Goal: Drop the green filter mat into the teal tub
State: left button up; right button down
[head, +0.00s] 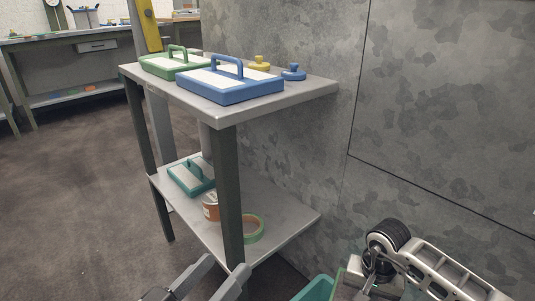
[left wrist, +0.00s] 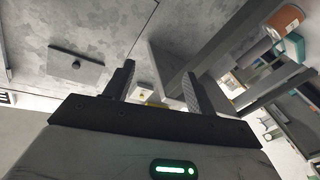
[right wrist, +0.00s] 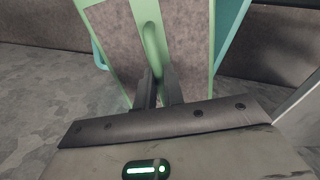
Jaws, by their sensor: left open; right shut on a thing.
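The green filter mat (right wrist: 184,57), a grey-brown panel in a pale green frame with a green handle, fills the upper middle of the right wrist view. My right gripper (right wrist: 160,85) is shut on its handle. The teal tub (right wrist: 232,28) shows behind the mat's edges; I cannot tell whether the mat is above or partly inside it. In the head view the tub (head: 314,289) is at the bottom edge, mostly cut off and partly covered by my right arm. My left gripper (head: 226,267) is open and empty, low before the shelf; its fingers also show in the left wrist view (left wrist: 160,78).
A two-level shelf (head: 308,92) stands against the grey wall. Its top holds a green-framed panel (head: 160,66), a blue-framed panel (head: 230,90) and small yellow (head: 260,63) and blue (head: 293,73) knobs. Below are a teal-framed panel (head: 186,181), a can (head: 210,207) and a green ring (head: 254,231).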

jog(key=shift+f+b, duration=0.45)
jog(key=shift+f, duration=0.5)
notch_tip(320, 180, down, 4)
jog(key=b, duration=0.3)
jog(key=shift+f, duration=0.15)
pick_arm(q)
notch_tip(320, 180, up, 8)
jog(key=m+t+h, duration=0.3)
jog(key=m+h, duration=0.2)
jog(key=m, duration=0.2)
jog(key=shift+a+m+t+b, duration=0.2)
jog(key=shift+m+t+b, duration=0.1)
jog(key=shift+m, duration=0.1)
pick_arm(e)
jog(key=shift+d+f, duration=0.1)
jog(key=shift+f, duration=0.05)
jog(key=c, duration=1.4)
grip_release()
jog(key=shift+c, duration=0.2)
